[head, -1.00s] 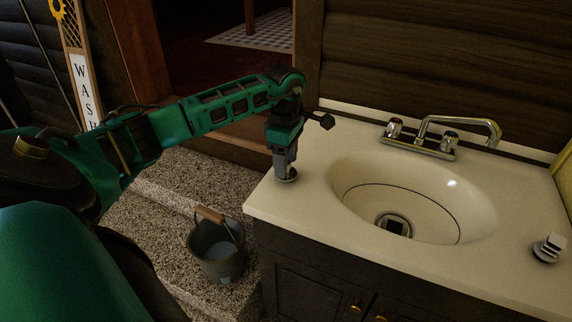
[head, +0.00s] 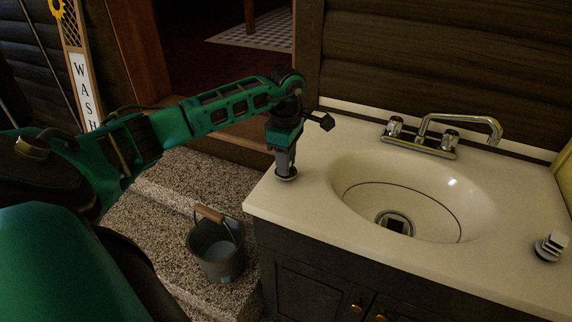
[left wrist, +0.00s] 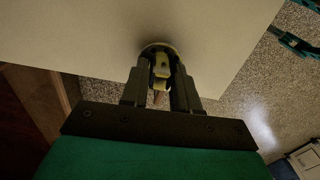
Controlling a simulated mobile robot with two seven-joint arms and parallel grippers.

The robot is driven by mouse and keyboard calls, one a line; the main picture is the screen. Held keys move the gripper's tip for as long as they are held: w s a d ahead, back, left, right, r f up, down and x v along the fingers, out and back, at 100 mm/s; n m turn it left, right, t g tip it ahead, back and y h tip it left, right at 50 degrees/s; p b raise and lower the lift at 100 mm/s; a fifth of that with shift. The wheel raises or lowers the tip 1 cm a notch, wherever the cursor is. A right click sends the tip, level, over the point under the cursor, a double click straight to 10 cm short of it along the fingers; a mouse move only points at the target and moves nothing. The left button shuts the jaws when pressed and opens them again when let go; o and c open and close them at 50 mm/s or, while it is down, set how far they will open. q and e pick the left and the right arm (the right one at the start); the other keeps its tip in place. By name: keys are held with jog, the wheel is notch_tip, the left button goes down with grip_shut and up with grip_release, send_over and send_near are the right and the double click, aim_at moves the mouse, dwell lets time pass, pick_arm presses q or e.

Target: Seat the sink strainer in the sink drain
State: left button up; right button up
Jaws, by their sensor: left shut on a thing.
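My left gripper (head: 286,170) points down over the left end of the counter, left of the sink. It is shut on a small round metal piece, which looks like the sink strainer (head: 287,179). In the left wrist view the gripper (left wrist: 160,62) has its fingers on the knob of this strainer (left wrist: 157,47); its round rim shows just past the fingertips. The strainer is at or very near the counter top; I cannot tell whether it touches. The sink drain (head: 394,223) is a metal ring with a dark middle at the bottom of the basin. My right gripper is out of view.
A cream counter (head: 325,215) surrounds the oval basin (head: 440,190). A chrome faucet (head: 440,135) stands behind it. A second metal piece with a blocky top (head: 550,247) stands at the right. A bucket (head: 216,250) stands on the step at left.

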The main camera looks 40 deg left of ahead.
pick_arm(q)
jog(key=shift+r, duration=0.2)
grip_shut()
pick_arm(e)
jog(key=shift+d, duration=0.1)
pick_arm(q)
jog(key=shift+r+p, duration=1.85)
jog(key=shift+r, duration=0.55)
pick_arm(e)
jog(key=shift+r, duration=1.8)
pick_arm(q)
jog(key=shift+f, duration=0.1)
